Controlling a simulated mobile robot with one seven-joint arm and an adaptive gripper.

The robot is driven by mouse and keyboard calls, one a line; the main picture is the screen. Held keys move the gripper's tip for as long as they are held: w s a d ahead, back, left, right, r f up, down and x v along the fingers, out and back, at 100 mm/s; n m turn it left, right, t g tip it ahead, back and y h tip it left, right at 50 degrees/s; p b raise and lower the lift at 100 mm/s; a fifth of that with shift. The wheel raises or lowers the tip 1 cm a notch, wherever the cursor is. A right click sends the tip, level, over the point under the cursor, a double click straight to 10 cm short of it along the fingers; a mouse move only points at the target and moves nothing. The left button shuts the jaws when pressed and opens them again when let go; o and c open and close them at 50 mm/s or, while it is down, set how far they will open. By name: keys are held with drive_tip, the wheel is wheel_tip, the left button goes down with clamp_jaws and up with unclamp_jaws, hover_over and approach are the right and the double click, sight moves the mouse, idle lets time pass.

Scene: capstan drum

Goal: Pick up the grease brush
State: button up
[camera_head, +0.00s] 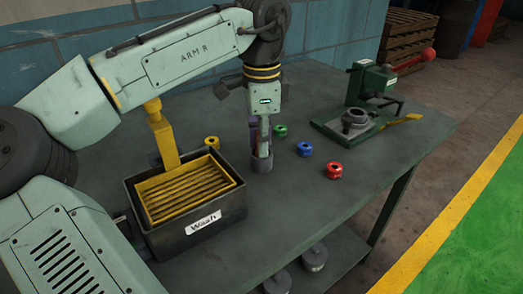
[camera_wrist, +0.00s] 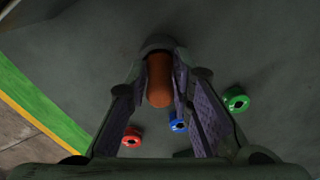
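The grease brush shows as an orange handle (camera_wrist: 159,80) in the wrist view, its far end at a dark round holder (camera_wrist: 160,43). In the head view the dark holder (camera_head: 262,164) stands on the bench, right of the wash tub, with the brush mostly hidden by my fingers. My gripper (camera_head: 260,147) points down directly over the holder. In the wrist view my gripper (camera_wrist: 163,75) has one finger on each side of the handle, and dark gaps show beside the handle's near end. The fingers look open around it; contact near the tips is unclear.
A black wash tub (camera_head: 190,229) with a yellow basket (camera_head: 155,187) stands close left. Green (camera_head: 280,131), blue (camera_head: 304,149), red (camera_head: 334,170) and yellow (camera_head: 212,142) rings lie around. A green fixture (camera_head: 365,110) stands at the back right. The front right bench top is clear.

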clamp_jaws()
wheel_tip(320, 180, up, 10)
drive_tip(key=shift+r, duration=0.1)
idle(0.5)
